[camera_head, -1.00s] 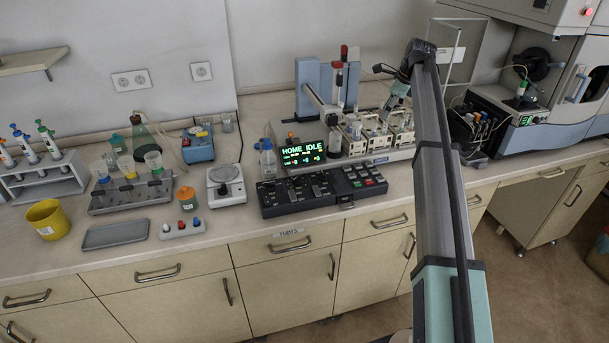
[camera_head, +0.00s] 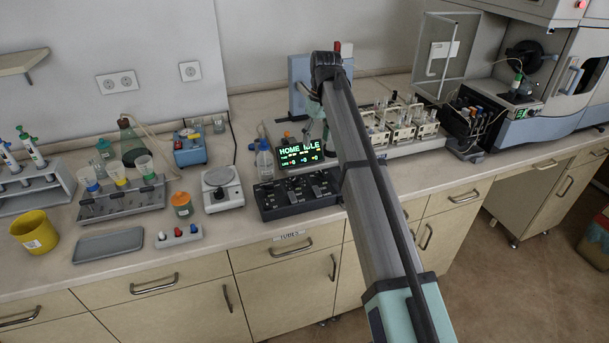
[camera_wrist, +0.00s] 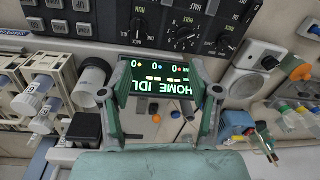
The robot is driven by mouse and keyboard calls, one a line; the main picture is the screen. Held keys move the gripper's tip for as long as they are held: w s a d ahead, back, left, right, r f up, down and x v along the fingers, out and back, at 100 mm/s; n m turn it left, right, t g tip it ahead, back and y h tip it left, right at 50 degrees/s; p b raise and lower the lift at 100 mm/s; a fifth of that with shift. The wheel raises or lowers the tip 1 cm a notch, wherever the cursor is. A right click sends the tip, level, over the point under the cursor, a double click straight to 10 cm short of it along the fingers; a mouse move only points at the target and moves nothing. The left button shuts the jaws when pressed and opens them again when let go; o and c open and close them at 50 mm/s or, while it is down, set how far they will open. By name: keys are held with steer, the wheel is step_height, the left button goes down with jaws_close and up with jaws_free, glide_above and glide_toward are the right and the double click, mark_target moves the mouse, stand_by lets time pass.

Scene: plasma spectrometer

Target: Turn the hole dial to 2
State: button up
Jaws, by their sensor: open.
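The black control panel (camera_head: 283,207) lies at the front of the bench, its right part hidden behind my arm in the head view. The display also shows in the head view (camera_head: 305,155).
A balance (camera_head: 221,188) and a clear bottle (camera_head: 264,160) stand left of the panel and display. Sampler modules (camera_head: 400,125) stand to the right. A button strip (camera_head: 179,236) and grey tray (camera_head: 108,245) lie at the front left.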

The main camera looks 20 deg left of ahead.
mark_target(295, 178)
steer(key=s+a+r+n, duration=0.3)
steer(key=a+r+n, duration=0.1)
steer(key=a, duration=0.2)
steer(key=shift+t+h, duration=0.3)
steer(key=shift+h, duration=0.1)
step_height(295, 178, down, 18)
steer(key=p, duration=0.4)
steer(key=shift+s+r, duration=0.15)
steer(key=shift+c, duration=0.3)
steer(key=c, duration=1.1)
